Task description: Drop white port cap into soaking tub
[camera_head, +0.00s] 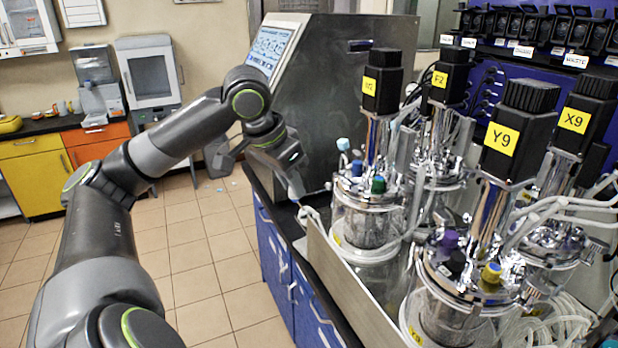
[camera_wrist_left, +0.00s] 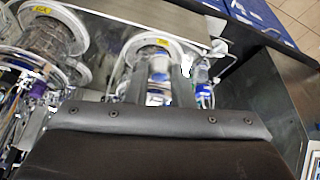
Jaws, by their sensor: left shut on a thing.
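My left gripper (camera_head: 296,187) hangs over the dark bench, left of the nearest far-row bioreactor. In the left wrist view its fingers (camera_wrist_left: 160,88) reach up past the dark gripper body. A small whitish piece (camera_wrist_left: 156,99) shows between them, which looks like the white port cap. The cap cannot be made out in the head view. I cannot make out a soaking tub in either view. My right gripper is not in view.
Bioreactors labelled Y9 (camera_head: 503,138) and X9 (camera_head: 574,120) stand at right, others behind them, with loose tubing around. A metal panel (camera_head: 350,290) runs along their left side. A grey instrument with a screen (camera_head: 330,95) stands behind my gripper. Tiled floor lies left.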

